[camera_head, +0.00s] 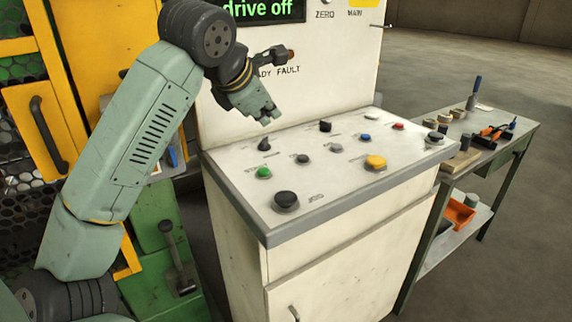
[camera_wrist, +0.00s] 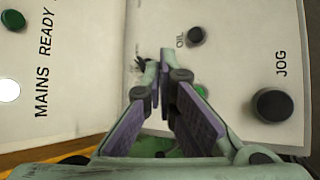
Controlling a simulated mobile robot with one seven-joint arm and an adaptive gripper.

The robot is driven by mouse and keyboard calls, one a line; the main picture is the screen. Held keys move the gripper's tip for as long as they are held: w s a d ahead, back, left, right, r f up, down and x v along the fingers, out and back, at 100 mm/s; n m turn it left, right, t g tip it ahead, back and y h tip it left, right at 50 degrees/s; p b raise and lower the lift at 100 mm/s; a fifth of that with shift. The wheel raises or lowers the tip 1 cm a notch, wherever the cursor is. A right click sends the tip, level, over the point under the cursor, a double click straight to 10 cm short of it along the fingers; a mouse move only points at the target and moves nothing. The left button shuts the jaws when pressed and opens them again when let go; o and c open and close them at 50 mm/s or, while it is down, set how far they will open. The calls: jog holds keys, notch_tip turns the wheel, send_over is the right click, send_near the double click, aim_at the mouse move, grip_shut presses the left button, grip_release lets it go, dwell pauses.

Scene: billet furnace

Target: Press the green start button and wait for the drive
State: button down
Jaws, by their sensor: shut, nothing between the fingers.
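The green start button (camera_head: 263,172) sits on the sloped top of the white control console (camera_head: 330,210), near its left side. In the wrist view the green button (camera_wrist: 201,91) is partly hidden behind a finger. My gripper (camera_head: 268,118) is shut and empty, pointing down above the console top. It appears behind and above the green button, apart from it. In the wrist view the fingers of my gripper (camera_wrist: 158,68) are closed together. The display (camera_head: 265,10) on the upright panel reads "drive off" in green letters.
A large black button (camera_head: 286,201) marked JOG is at the console's front left. A dark knob (camera_head: 264,144), a yellow button (camera_head: 376,162) and several small buttons share the top. A yellow-framed guard (camera_head: 48,110) stands left; a tool bench (camera_head: 500,150) stands right.

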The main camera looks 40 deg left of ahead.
jog(key=shift+s+a, duration=0.15)
jog(key=shift+a, duration=0.1)
jog(key=shift+f, duration=0.1)
jog(key=b, duration=0.5)
send_over(266, 171)
notch_tip(266, 171, down, 8)
jog(key=shift+r, duration=0.25)
jog(key=shift+f+b, duration=0.55)
jog(key=shift+f, duration=0.05)
jog(key=shift+f, duration=0.1)
dwell(0.5)
jog(key=shift+f+b, duration=0.3)
jog(key=shift+b, duration=0.2)
